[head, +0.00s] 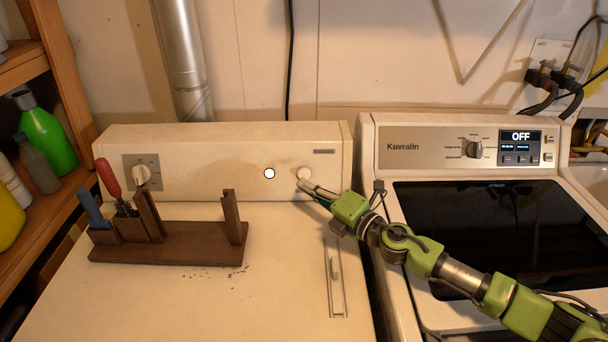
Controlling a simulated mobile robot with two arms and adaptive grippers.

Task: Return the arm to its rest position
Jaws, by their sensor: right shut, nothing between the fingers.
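My right arm, green and grey, comes in from the lower right in the head view and reaches across the front of the right-hand machine. My right gripper (308,187) is shut and empty. Its tip is at or very near the right round knob (304,173) on the back panel of the cream left-hand machine (225,160); I cannot tell whether they touch. A white round spot with a dark rim (269,174) shows on the panel left of that knob. My left gripper is out of view.
A dark wooden holder (190,250) with a red-handled brush (109,178) and a blue-handled tool (90,207) stands on the left-hand machine. The Kuvralin machine (420,146) reads OFF. Bottles, including a green one (48,138), stand on wooden shelves at left.

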